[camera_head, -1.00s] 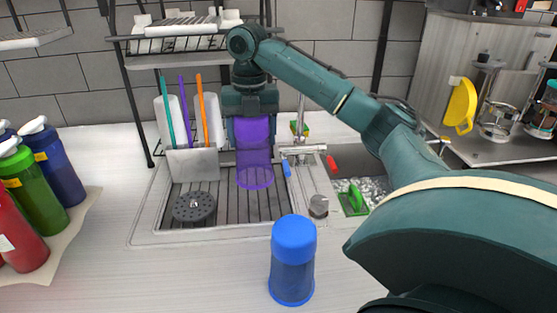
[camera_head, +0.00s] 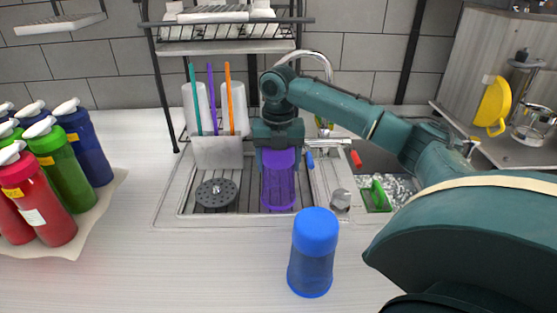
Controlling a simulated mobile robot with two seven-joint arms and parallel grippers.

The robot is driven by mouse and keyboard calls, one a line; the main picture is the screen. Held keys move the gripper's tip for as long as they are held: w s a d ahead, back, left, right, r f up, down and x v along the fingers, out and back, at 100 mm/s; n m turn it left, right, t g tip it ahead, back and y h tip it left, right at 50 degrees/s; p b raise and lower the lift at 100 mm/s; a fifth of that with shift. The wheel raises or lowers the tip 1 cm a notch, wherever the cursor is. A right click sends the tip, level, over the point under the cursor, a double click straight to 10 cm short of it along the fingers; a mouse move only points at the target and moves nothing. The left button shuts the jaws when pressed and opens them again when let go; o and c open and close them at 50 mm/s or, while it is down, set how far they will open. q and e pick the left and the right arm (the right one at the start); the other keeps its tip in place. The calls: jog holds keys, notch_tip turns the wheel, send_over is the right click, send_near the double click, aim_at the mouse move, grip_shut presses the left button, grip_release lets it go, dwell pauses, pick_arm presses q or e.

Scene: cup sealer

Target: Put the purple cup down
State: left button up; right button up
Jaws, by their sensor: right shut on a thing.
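The purple cup (camera_head: 279,188) is see-through, with a darker band at its top. It is upright over the slatted drain tray (camera_head: 247,198) of the metal station. My right gripper (camera_head: 279,152) points down from above and is shut on the upper part of the purple cup. I cannot tell for sure whether the cup's bottom touches the slats. My left gripper is not in view.
A blue cup (camera_head: 313,252) stands on the counter in front of the tray. A round black rinser (camera_head: 216,194) and a holder (camera_head: 218,152) with coloured straws are left of the cup. Red, green and blue bottles (camera_head: 48,190) stand at left. A wire shelf (camera_head: 225,38) is above.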

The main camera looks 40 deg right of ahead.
jog(key=shift+f, duration=0.15)
jog(key=o, duration=1)
jog(key=shift+o, duration=0.2)
notch_tip(320, 180, up, 11)
jog(key=shift+f, duration=0.1)
jog(key=shift+r, duration=0.8)
